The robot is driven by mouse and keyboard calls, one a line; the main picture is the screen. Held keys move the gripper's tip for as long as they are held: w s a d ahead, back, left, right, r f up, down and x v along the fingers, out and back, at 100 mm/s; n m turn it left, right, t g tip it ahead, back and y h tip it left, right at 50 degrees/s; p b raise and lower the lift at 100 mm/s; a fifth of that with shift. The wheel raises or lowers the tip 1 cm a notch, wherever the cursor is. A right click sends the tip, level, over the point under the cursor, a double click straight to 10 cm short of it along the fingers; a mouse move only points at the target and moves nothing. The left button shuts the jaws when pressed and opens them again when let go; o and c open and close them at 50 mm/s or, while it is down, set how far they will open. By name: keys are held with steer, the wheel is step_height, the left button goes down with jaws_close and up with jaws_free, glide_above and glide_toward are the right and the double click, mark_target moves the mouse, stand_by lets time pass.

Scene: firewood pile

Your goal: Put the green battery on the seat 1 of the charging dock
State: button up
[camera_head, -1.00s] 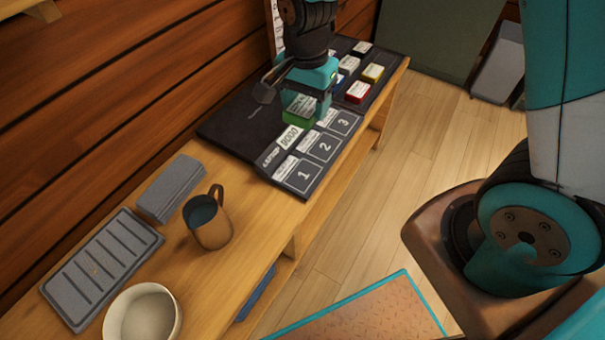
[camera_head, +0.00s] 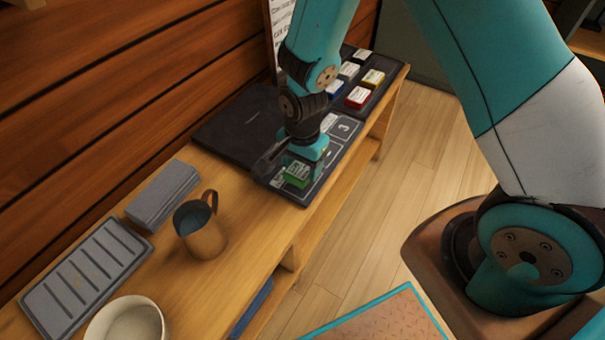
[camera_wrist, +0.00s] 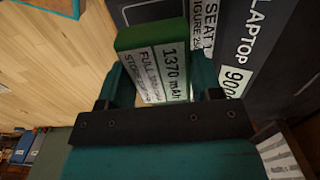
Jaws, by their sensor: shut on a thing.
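The green battery (camera_head: 297,177) is between the jaws of my gripper (camera_head: 304,165), at the near left end of the charging dock (camera_head: 232,122). In the wrist view the battery (camera_wrist: 152,62) has a green end and a white label reading 1370 mAh, with a finger of my gripper (camera_wrist: 160,85) on each side. Dock lettering (camera_wrist: 208,25) with "SEAT" shows beside it. I cannot tell whether the battery touches the dock.
Several other batteries, including a red one (camera_head: 357,96) and a yellow one (camera_head: 373,78), stand at the dock's far end. A brown mug (camera_head: 203,232), grey block (camera_head: 163,194), grooved grey tray (camera_head: 84,275) and pale bowl (camera_head: 127,322) are on the bench (camera_head: 262,232) to the left.

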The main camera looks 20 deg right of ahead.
mark_target(302, 174)
steer(key=shift+f, duration=1.5)
steer(key=shift+f+b, duration=0.15)
steer(key=shift+b, duration=0.2)
steer(key=o, duration=1)
